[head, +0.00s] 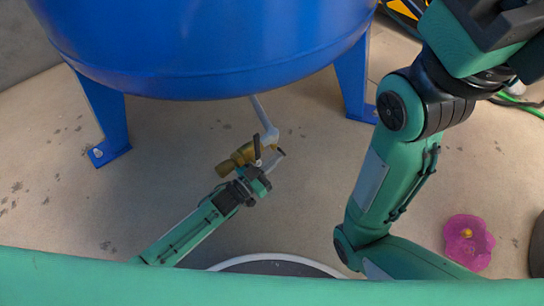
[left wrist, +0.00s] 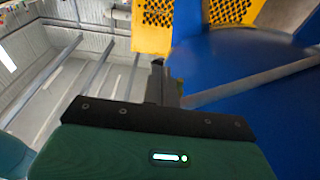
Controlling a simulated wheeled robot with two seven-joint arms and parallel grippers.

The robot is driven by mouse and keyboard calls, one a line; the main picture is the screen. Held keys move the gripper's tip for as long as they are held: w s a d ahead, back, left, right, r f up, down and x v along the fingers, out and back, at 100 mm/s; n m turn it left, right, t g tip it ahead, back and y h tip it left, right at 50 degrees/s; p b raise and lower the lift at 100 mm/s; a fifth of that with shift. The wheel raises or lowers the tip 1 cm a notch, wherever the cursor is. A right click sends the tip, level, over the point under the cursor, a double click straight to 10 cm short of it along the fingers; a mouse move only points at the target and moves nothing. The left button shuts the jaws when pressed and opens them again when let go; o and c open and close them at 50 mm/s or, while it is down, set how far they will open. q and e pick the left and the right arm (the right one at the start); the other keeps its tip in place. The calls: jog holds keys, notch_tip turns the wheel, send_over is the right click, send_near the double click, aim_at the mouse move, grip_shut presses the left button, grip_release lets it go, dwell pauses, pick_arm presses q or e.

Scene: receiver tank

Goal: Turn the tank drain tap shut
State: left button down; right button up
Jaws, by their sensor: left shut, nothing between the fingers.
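The blue tank (head: 210,45) stands on blue legs at the top of the head view. A thin grey pipe (head: 261,112) comes down from under it to the brass drain tap (head: 238,158). My left gripper (head: 268,160) is at the tap, shut with nothing between its fingers. It partly covers the tap. A dark upright piece shows there, and I cannot tell whether it is the tap's lever or a finger. Whether the gripper touches the tap is unclear. In the left wrist view the shut fingers (left wrist: 158,80) are beside the grey pipe (left wrist: 250,80). My right gripper is out of view.
Tank legs stand at left (head: 105,125) and right (head: 354,80). A pink flower-shaped thing (head: 468,248) and a green hose (head: 518,101) lie on the floor at right. My right arm fills the space right of the tap. The floor left of the tap is clear.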

pick_arm(q)
jog(key=shift+w+d+t+h, duration=1)
jog(key=shift+w+d, duration=0.6)
jog(key=shift+d, duration=0.05)
dwell(1.1)
